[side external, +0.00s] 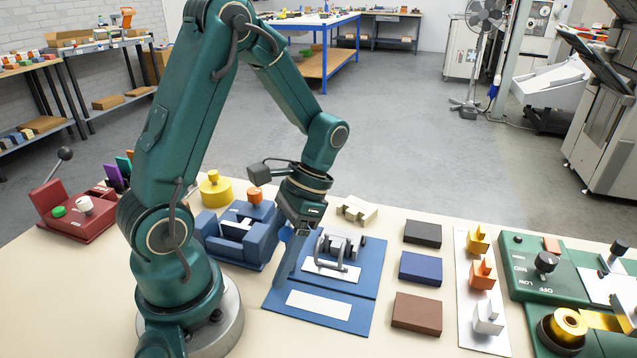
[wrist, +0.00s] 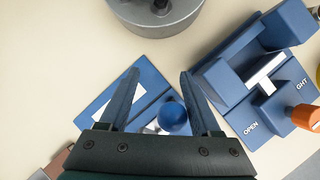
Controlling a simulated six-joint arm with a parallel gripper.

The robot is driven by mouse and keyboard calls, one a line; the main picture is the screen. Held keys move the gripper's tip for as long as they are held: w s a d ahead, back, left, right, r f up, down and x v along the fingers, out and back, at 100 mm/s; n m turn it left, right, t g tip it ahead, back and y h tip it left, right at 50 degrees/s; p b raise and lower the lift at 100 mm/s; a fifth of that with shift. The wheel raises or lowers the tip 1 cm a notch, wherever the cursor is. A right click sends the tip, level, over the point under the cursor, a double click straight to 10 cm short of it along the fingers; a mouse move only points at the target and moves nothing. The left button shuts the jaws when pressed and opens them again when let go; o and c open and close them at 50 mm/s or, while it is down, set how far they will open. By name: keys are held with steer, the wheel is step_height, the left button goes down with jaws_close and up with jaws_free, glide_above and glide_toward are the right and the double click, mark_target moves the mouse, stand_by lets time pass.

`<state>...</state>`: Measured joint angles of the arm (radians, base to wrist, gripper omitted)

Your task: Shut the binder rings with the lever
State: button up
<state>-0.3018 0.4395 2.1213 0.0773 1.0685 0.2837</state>
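The blue binder (side external: 358,318) lies open on the bench with white labels on its covers. Its grey metal ring mechanism (side external: 345,243) stands near the far edge; I cannot tell whether the rings are open or shut. A round blue knob, apparently the lever's (side external: 285,234), shows beside my gripper (side external: 288,262). In the wrist view the knob (wrist: 174,118) appears between the two spread fingers of my gripper (wrist: 158,85), nearer the right one, with no clear contact. The fingers point down over the binder's left part. My gripper hides much of the mechanism in the wrist view.
A blue block device (side external: 240,240) with an orange knob stands close left of the binder. Black, blue and brown blocks (side external: 416,311) lie to the right. Beyond them are a white strip with knobs (side external: 485,340) and a green control panel (side external: 525,285). Bench in front is clear.

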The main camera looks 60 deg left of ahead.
steer(key=shift+s+d+f+t+y, duration=0.15)
steer(key=shift+s+d+t+y, duration=0.05)
steer(key=shift+t+y, duration=0.25)
steer(key=shift+w+r, duration=0.2)
steer(key=shift+w, duration=0.05)
steer(key=w+d+r+m+t, duration=0.2)
steer(key=r+m+t, duration=0.1)
steer(key=r, duration=0.5)
steer(key=w+d+r+m+t, duration=0.2)
steer(key=w+r+m+t, duration=0.1)
steer(key=r+t, duration=0.3)
steer(key=shift+d+r+m, duration=0.15)
steer(key=shift+r+m, duration=0.15)
steer(key=shift+r, duration=0.65)
